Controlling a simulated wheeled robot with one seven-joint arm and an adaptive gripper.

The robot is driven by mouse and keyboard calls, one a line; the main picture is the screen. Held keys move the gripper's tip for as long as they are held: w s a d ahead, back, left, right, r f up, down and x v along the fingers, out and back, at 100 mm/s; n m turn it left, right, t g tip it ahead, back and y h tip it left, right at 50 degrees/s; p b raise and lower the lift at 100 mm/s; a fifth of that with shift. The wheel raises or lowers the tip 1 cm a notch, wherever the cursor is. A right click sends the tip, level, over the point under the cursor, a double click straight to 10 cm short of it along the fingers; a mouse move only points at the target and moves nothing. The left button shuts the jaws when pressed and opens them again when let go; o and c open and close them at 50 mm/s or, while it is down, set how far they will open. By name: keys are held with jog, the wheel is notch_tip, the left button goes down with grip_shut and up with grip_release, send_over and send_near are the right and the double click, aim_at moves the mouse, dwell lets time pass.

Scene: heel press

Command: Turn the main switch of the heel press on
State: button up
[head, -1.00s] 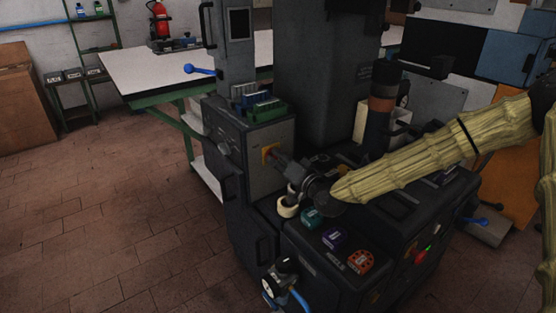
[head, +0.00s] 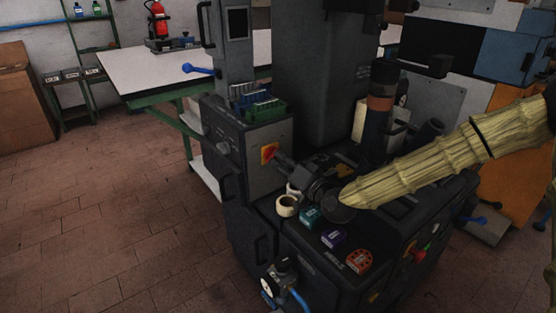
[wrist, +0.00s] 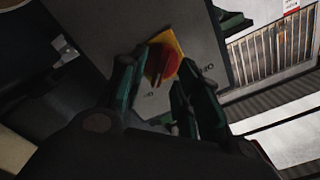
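The main switch is a red knob on a yellow plate (head: 269,153), on the grey front panel of the heel press (head: 240,165). In the wrist view the red knob (wrist: 168,62) is just beyond my fingertips, with the yellow plate behind it. My gripper (head: 281,159) reaches towards it from the right; in the wrist view its two dark green fingers (wrist: 153,76) are apart, one on each side of the knob's lower part. I cannot tell whether they touch it.
Green and blue boxes (head: 263,107) sit on top of the switch cabinet. Tape rolls (head: 286,206) and several coloured discs and boxes lie on the press ledge below my gripper. A white-topped table (head: 150,75) stands behind. The floor at left is clear.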

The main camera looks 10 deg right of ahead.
jog(key=v, duration=0.9)
